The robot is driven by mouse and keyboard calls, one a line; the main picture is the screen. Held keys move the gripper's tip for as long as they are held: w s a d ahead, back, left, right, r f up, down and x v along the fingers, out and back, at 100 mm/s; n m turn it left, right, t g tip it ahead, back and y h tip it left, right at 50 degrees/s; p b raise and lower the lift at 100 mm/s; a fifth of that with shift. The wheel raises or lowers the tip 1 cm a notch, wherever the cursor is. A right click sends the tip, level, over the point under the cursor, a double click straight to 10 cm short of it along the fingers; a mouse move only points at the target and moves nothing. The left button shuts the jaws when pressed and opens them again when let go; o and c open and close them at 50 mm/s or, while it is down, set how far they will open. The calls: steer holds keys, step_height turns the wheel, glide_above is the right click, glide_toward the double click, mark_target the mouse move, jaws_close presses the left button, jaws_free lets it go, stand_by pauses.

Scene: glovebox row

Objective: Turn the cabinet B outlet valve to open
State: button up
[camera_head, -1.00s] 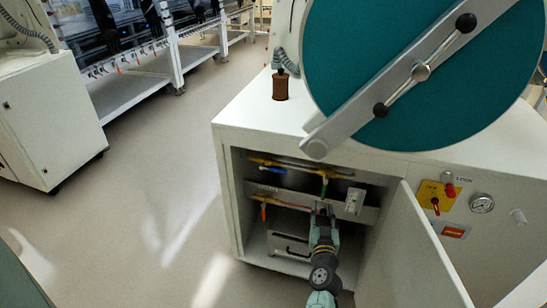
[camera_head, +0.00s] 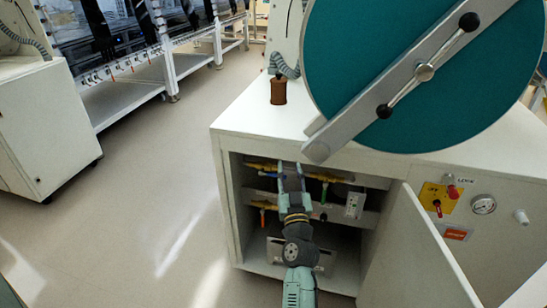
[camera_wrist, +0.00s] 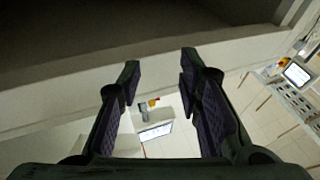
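The open cabinet (camera_head: 228,190) holds yellow pipes with small coloured valve handles. A blue handle (camera_head: 268,174) and a green handle (camera_head: 324,192) are on the upper pipe. An orange handle (camera_head: 263,216) is on the lower pipe at the left. Which one is the cabinet B outlet valve I cannot tell; no label is readable. My gripper (camera_head: 290,170) reaches into the cabinet opening, its fingertips up near the upper pipe between the blue and green handles. The wrist view shows its fingers (camera_wrist: 160,75) apart with nothing between them. Contact with the pipe cannot be told.
The cabinet door (camera_head: 420,255) stands open at the right. A white switch box (camera_head: 355,204) sits inside at right. Above are a large teal round door (camera_head: 350,60) and a brown bottle (camera_head: 278,90). Floor at left is clear.

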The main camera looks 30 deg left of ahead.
steer(key=shift+n+y, duration=0.4)
steer(key=shift+y, duration=0.4)
steer(key=a+r, duration=0.1)
steer(key=r, duration=0.1)
steer(key=s+a+r, duration=0.2)
steer(key=r, duration=0.1)
steer(key=shift+a+r, duration=0.3)
steer(key=shift+r, duration=0.05)
steer(key=shift+s, duration=0.1)
